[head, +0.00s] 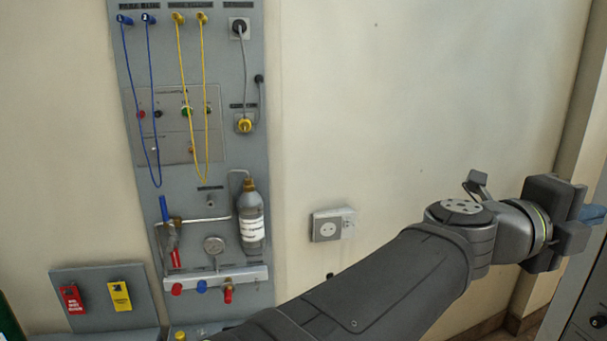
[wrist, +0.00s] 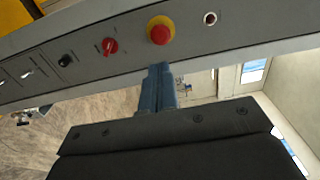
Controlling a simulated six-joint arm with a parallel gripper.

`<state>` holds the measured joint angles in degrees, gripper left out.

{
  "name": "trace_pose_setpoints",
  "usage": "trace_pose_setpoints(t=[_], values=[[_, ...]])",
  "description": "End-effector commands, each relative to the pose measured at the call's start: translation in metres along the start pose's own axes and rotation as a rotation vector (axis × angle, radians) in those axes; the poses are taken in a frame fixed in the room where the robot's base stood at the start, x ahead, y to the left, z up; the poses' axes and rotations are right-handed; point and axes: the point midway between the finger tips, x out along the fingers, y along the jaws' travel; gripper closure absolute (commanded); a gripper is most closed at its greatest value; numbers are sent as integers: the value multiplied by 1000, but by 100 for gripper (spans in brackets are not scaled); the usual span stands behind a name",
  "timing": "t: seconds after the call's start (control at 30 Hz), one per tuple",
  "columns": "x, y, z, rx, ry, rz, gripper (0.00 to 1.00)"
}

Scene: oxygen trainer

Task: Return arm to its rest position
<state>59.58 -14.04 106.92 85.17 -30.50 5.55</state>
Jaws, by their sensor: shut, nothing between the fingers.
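My gripper (wrist: 159,72) shows in the wrist view as two blue-grey fingers pressed together, with nothing between them. The fingertips appear just below a red mushroom button on a yellow base (wrist: 160,30) on a grey panel (wrist: 225,38); I cannot tell the gap between them. In the head view my arm reaches from the bottom middle to the right, and the gripper's blue fingers (head: 592,213) are at the right edge, partly cut off.
A grey cabinet (head: 585,285) is at the right edge. The upper-middle wall is bare.

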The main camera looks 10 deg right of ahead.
Motion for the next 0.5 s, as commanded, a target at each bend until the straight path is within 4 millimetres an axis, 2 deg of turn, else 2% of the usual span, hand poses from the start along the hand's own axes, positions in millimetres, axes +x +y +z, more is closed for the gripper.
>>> trace_pose_setpoints(t=[0.43, 0.47, 0.5], values=[[74, 1, 0, -1, 2, 2, 100], [74, 0, 0, 1, 1, 0, 100], [62, -2, 0, 2, -2, -3, 100]])
